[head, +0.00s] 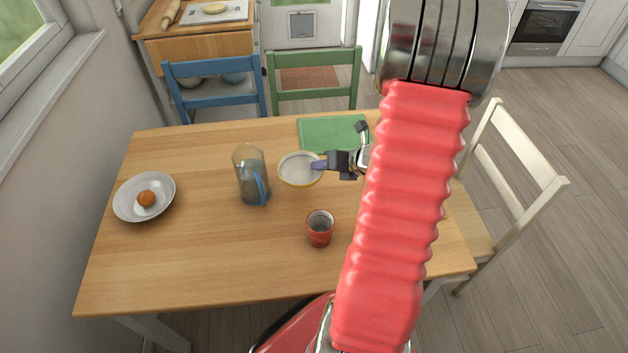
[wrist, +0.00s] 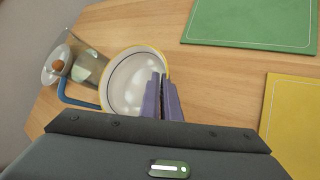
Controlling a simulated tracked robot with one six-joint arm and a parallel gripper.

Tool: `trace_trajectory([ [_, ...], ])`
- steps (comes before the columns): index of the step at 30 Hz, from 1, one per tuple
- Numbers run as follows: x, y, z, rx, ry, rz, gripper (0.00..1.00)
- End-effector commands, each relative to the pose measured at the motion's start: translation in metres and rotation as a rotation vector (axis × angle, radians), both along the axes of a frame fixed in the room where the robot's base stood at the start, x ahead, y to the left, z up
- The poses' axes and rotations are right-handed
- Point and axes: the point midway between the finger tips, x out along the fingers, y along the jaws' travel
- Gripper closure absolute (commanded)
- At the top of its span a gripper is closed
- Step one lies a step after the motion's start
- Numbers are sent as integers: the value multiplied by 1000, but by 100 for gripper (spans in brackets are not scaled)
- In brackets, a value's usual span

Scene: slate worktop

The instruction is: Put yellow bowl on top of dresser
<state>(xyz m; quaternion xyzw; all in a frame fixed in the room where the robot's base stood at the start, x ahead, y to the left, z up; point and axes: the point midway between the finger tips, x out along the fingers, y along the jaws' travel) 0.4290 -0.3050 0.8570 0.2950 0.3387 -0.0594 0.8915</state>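The yellow bowl (head: 300,170), white inside with a yellow rim, is upright above or on the wooden table, right of the pitcher; I cannot tell if its base touches. My gripper (head: 319,165) is at the bowl's right rim. In the wrist view, the purple fingers (wrist: 163,82) are close together with the rim of the bowl (wrist: 130,85) running between them. They hide part of the rim. The wooden dresser (head: 205,46) stands at the back left, beyond the table and chairs.
A pitcher (head: 250,175) with a blue handle is left of the bowl. A red cup (head: 319,229) and a white bowl (head: 128,207) holding an orange fruit are on the table (head: 190,270). Blue (head: 215,95) and green chairs (head: 313,97) stand at the back. A board and rolling pin occupy the dresser top.

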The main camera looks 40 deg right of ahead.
Motion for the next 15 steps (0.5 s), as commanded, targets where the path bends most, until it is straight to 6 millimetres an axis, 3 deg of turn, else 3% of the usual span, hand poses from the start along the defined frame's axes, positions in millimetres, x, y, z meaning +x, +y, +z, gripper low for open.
trace_trajectory([
  [6, 0, 0, -22, 2, 0, -1, 100],
  [15, 0, -1, -23, -1, -1, -2, 100],
])
